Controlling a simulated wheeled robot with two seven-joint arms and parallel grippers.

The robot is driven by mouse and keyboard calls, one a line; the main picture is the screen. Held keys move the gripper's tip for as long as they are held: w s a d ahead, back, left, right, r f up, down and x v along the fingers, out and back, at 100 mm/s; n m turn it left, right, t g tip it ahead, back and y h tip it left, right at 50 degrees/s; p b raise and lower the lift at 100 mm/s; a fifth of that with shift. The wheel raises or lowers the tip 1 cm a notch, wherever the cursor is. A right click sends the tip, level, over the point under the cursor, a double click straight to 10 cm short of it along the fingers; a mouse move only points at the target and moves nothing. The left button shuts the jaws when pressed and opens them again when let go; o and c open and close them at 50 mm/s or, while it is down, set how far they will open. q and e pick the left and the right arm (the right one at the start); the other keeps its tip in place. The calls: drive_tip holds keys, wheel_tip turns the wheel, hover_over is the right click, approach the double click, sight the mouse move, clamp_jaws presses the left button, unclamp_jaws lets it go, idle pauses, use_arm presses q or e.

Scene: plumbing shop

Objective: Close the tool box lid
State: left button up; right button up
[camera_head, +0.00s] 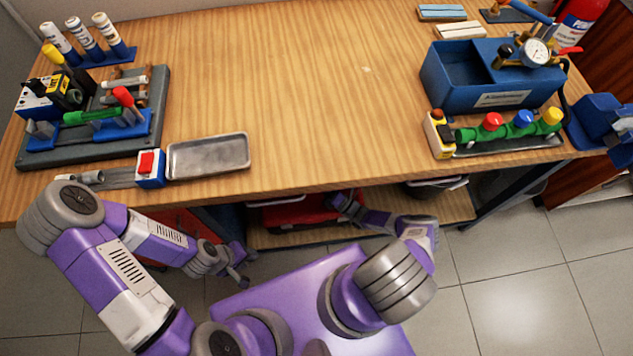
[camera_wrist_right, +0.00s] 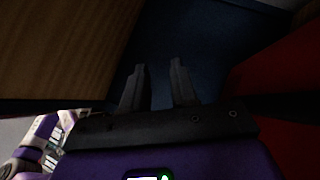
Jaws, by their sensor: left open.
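A red box (camera_head: 298,213), apparently the tool box, sits on the shelf under the workbench. The bench edge hides its upper part, and I cannot tell how its lid stands. A large red surface (camera_wrist_right: 285,100) stands to the right of the fingers. My left gripper (camera_head: 240,268) is open and empty, in front of the bench, left of the box.
The wooden bench top (camera_head: 300,80) is above the box, with a clear middle. A metal tray (camera_head: 208,156) lies near its front edge. A blue bin (camera_head: 455,80) and a valve rack (camera_head: 505,135) stand at right. The lower shelf (camera_head: 300,238) has a dark container (camera_head: 435,188) farther right.

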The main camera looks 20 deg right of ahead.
drive_tip(key=shift+o, duration=0.6)
drive_tip(key=v, duration=0.7)
drive_tip(key=shift+s+d+f, duration=0.15)
drive_tip(key=shift+s, duration=0.1)
